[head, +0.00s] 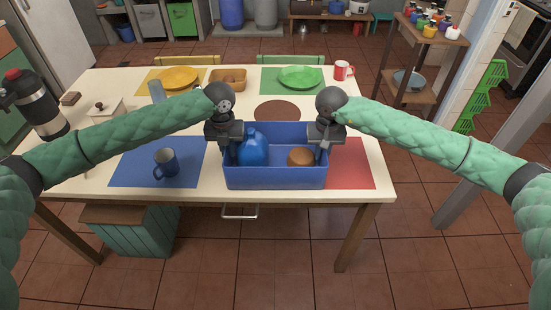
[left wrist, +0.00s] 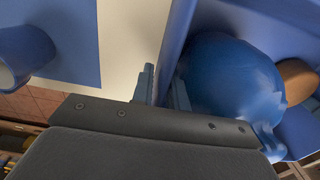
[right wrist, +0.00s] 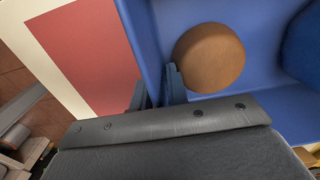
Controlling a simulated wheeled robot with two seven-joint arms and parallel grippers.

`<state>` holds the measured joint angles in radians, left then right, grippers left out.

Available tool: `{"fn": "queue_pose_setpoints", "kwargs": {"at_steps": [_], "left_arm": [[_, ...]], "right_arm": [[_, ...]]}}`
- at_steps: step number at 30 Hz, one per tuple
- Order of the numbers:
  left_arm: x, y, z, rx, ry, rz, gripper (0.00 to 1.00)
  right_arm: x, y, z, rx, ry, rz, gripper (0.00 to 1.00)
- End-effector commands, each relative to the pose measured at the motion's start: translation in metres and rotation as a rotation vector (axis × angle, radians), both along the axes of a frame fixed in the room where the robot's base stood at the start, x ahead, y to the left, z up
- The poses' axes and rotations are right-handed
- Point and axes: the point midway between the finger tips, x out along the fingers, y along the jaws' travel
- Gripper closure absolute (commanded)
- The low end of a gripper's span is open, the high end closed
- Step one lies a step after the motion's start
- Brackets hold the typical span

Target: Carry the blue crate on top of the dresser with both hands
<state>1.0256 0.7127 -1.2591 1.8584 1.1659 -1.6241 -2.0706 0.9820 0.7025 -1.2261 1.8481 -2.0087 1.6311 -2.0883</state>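The blue crate (head: 275,178) sits level at the near edge of the table, and I cannot tell whether its bottom touches the top. It holds a blue jug-like container (head: 253,147) and a round brown item (head: 301,156). My left gripper (head: 231,154) is shut on the crate's left wall, one finger on each side, as the left wrist view (left wrist: 163,88) shows. My right gripper (head: 322,152) is shut on the right wall likewise, seen in the right wrist view (right wrist: 156,88). I cannot make out a dresser in these views.
The table (head: 226,112) carries a blue mug (head: 166,163), yellow plate (head: 175,78), green plate (head: 299,77), red mug (head: 343,70) and dark flask (head: 36,103). A wooden shelf (head: 433,40) stands at right, near a grey post (head: 480,185). Tiled floor (head: 420,260) is clear at front right.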

Motion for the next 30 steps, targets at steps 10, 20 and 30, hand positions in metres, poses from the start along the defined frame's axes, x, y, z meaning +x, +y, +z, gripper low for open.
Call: {"fn": "queue_pose_setpoints", "kwargs": {"at_steps": [10, 20, 30], "left_arm": [[0.0000, 0.0000, -0.0018, 0.000, 0.000, 0.000, 0.96], [0.0000, 0.0002, -0.0017, 0.000, 0.000, 0.000, 1.00], [0.0000, 0.0005, -0.0016, 0.001, 0.000, 0.000, 1.00]], "right_arm": [[-0.0001, -0.0001, -0.0020, 0.000, 0.000, 0.000, 0.96], [-0.0001, -0.0003, -0.0020, 0.000, 0.001, 0.000, 1.00], [-0.0001, -0.0005, -0.0021, -0.001, 0.001, -0.001, 1.00]]}}
